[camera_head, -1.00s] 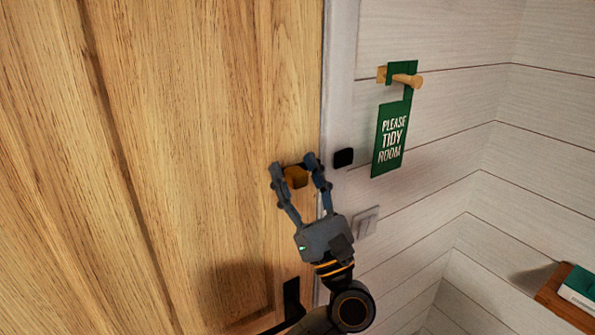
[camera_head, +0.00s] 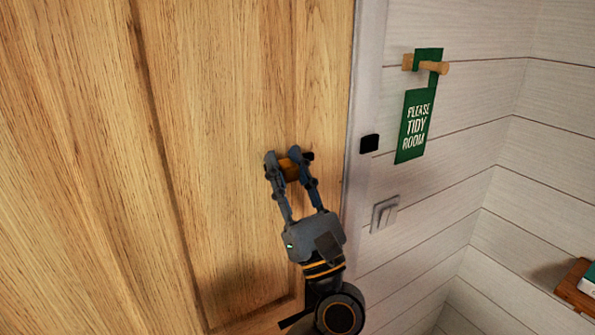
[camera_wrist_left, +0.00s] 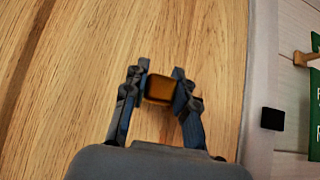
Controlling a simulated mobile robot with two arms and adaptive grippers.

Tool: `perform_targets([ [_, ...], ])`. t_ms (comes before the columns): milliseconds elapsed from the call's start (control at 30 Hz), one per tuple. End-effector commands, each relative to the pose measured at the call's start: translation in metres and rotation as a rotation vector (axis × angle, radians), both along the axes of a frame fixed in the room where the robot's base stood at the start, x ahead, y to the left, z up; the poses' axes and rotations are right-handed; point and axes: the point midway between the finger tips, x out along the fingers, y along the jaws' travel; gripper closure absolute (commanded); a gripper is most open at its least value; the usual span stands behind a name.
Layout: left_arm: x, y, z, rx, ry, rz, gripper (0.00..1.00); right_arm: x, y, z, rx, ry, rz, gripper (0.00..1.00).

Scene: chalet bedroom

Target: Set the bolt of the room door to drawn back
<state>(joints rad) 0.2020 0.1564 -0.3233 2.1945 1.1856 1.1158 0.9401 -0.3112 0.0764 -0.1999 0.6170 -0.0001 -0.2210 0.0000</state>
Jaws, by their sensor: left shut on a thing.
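The room door (camera_head: 220,120) is pale wood and fills the left of the head view. The bolt's brass-orange knob (camera_head: 290,169) is on the door near its right edge. My left gripper (camera_head: 289,165) is shut on this knob, one finger on each side. The knob also shows between the fingers in the left wrist view (camera_wrist_left: 160,88). A small black keeper (camera_head: 370,143) sits to the right on the frame side, with a clear gap between it and the knob. The bolt's bar is mostly hidden by the fingers. My right gripper is not in view.
A green "Please tidy room" tag (camera_head: 416,125) hangs from a wooden peg (camera_head: 430,66) on the white plank wall. A light switch (camera_head: 384,213) is below the keeper. A wooden shelf (camera_head: 577,287) with an item on it is at the lower right.

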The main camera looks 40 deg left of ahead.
Motion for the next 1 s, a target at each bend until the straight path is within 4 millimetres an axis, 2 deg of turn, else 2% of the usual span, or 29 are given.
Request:
perform_targets([
  [67,-0.004,0.004,0.0,-0.01,-0.007,0.013,1.0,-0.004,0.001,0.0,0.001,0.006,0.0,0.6],
  [233,-0.004,0.003,0.0,-0.009,-0.007,0.013,1.0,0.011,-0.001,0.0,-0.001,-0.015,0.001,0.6],
  [267,-0.004,0.003,0.0,-0.009,-0.007,0.013,0.69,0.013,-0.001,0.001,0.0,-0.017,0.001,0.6],
  [367,-0.003,0.003,0.0,-0.008,-0.007,0.012,0.49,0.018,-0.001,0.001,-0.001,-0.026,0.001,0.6],
  [767,-0.004,-0.002,-0.004,-0.007,-0.003,0.009,0.49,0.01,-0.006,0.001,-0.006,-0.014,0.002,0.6],
  [1000,-0.015,-0.029,-0.036,-0.008,0.002,0.009,0.49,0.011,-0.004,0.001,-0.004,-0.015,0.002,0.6],
])
